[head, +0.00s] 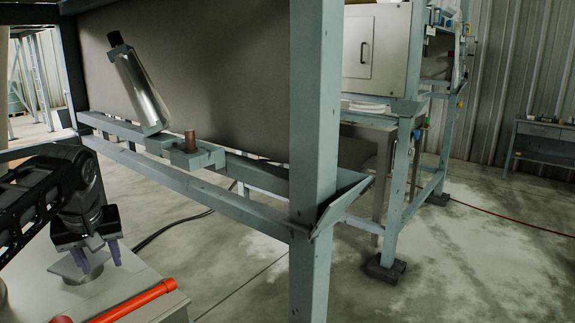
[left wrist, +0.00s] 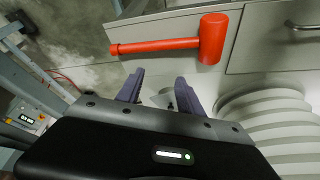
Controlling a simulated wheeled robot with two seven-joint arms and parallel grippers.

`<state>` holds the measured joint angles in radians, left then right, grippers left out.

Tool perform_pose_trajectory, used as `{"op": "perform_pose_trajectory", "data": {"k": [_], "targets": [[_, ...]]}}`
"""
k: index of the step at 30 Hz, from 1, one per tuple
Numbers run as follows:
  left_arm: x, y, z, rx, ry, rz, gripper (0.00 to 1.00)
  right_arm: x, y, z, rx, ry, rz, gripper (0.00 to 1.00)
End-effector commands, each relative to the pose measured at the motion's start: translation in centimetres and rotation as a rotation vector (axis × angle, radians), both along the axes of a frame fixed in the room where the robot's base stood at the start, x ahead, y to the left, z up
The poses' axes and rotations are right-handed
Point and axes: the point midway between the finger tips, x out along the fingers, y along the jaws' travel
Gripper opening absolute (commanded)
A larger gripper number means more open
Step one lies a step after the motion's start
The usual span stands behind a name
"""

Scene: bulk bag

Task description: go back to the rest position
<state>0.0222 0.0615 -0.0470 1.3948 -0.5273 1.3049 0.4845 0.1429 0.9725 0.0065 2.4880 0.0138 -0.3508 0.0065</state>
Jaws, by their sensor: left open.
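My left gripper (head: 98,258) is at the lower left of the head view, pointing down over a pale cabinet top (head: 125,285). Its two purple fingers are apart, and no object shows held between them. In the left wrist view the open fingers (left wrist: 160,82) also show, with a small grey piece behind them on the pale surface. A red mallet (left wrist: 165,45) lies on that surface beyond the fingertips, apart from them. Its handle (head: 140,300) also shows in the head view. My right gripper is in neither view.
A blue-grey steel frame has an upright post (head: 312,150) in the middle. A large grey panel (head: 220,70) hangs inside it, with a tilted metal cylinder (head: 142,88) in front. A white cabinet (head: 375,50) stands behind. Open concrete floor (head: 460,260) lies at the right.

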Motion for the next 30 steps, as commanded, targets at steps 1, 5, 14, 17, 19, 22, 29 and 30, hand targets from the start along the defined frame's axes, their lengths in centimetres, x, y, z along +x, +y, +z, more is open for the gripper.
{"op": "perform_pose_trajectory", "data": {"k": [1,5,14,17,19,22,29,30], "targets": [[0.0,0.0,0.0,0.000,0.000,0.000,0.44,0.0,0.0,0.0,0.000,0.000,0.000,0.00],[1.4,-0.1,0.5,0.015,-0.053,-0.045,0.44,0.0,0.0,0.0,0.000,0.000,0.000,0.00],[5.6,-2.3,0.0,0.016,-0.200,-0.173,0.44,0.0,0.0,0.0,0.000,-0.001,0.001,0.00],[7.4,-4.2,-1.8,0.004,-0.244,-0.239,0.44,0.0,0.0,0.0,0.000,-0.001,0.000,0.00],[8.7,-5.8,-3.6,-0.009,-0.270,-0.284,0.44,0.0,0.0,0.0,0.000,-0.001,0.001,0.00],[10.2,-8.4,-6.8,-0.032,-0.296,-0.346,0.44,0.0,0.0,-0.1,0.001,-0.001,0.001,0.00],[11.0,-16.8,-20.6,-0.140,-0.309,-0.479,0.44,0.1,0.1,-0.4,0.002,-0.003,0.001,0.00],[10.3,-18.4,-23.6,-0.163,-0.303,-0.494,0.44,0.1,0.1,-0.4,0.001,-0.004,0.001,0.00]]}}
